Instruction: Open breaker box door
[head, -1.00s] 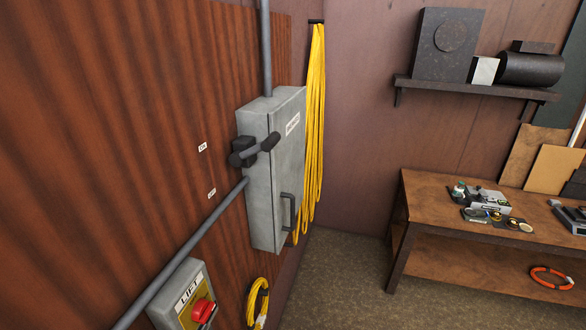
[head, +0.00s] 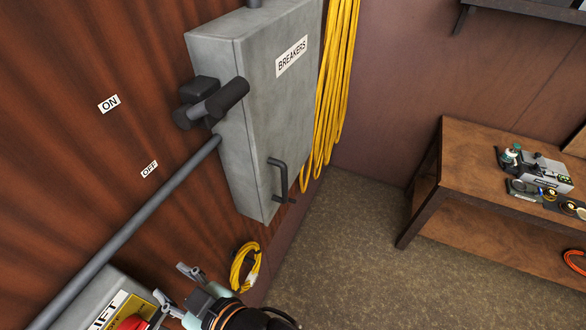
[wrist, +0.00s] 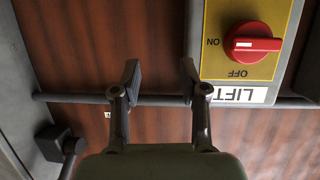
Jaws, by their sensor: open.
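The grey breaker box (head: 232,80) hangs on the wooden wall in the head view, its door (head: 290,110) labelled BREAKERS and shut. A dark bar handle (head: 279,180) sits low on the door. A black lever switch (head: 213,103) is on the box's left side. My gripper (head: 174,286) is at the bottom of the head view, below and left of the box, apart from it. In the wrist view my gripper (wrist: 160,80) is open and empty, its fingers in front of the wall. The lever switch (wrist: 52,143) shows at lower left there.
A LIFT panel with a red knob (wrist: 252,44) is beside my gripper; it also shows in the head view (head: 95,300). A conduit (head: 130,230) runs along the wall. Yellow cables (head: 337,75) hang right of the box. A wooden table (head: 480,150) stands at right.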

